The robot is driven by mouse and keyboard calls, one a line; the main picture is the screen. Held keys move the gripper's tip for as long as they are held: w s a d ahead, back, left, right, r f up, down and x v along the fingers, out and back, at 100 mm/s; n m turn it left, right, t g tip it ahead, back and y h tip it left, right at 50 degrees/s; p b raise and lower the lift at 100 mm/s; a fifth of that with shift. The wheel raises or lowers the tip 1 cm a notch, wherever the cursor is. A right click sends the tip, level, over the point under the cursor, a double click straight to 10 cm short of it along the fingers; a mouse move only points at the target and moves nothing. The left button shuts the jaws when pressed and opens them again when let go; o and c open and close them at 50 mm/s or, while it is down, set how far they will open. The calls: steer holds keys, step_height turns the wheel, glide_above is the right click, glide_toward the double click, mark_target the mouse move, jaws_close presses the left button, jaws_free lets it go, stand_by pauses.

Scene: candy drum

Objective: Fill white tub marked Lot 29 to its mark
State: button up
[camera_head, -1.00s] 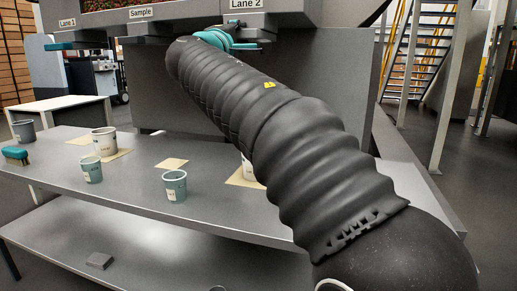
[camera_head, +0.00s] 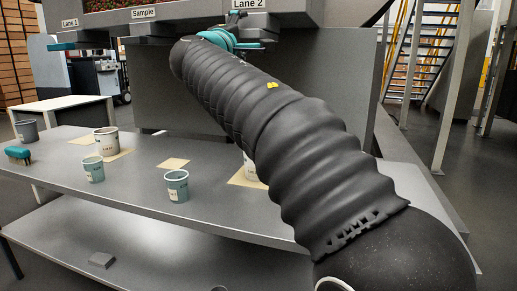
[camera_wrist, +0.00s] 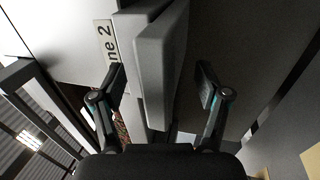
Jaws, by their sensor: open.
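A white tub (camera_head: 106,144) with a label stands on a beige square at the left of the bench. Another white tub (camera_head: 250,169) stands on a beige square, mostly hidden behind my arm; neither label is readable, so I cannot tell which is Lot 29. The Lane 2 sign (camera_head: 249,4) is above my arm's far end and also shows sideways in the wrist view (camera_wrist: 106,42). My gripper (camera_wrist: 162,84) is open, its fingers either side of a grey block-like part (camera_wrist: 161,60) under the lane. I cannot tell if they touch it.
Two teal cups, a left one (camera_head: 93,169) and a right one (camera_head: 177,186), stand near the bench's front. A grey cup (camera_head: 27,131) and a teal brush (camera_head: 18,154) are at far left.

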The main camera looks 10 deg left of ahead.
steer(key=s+b, duration=0.3)
steer(key=s, duration=0.6)
steer(key=shift+a+b, duration=0.35)
steer(key=shift+b, duration=0.05)
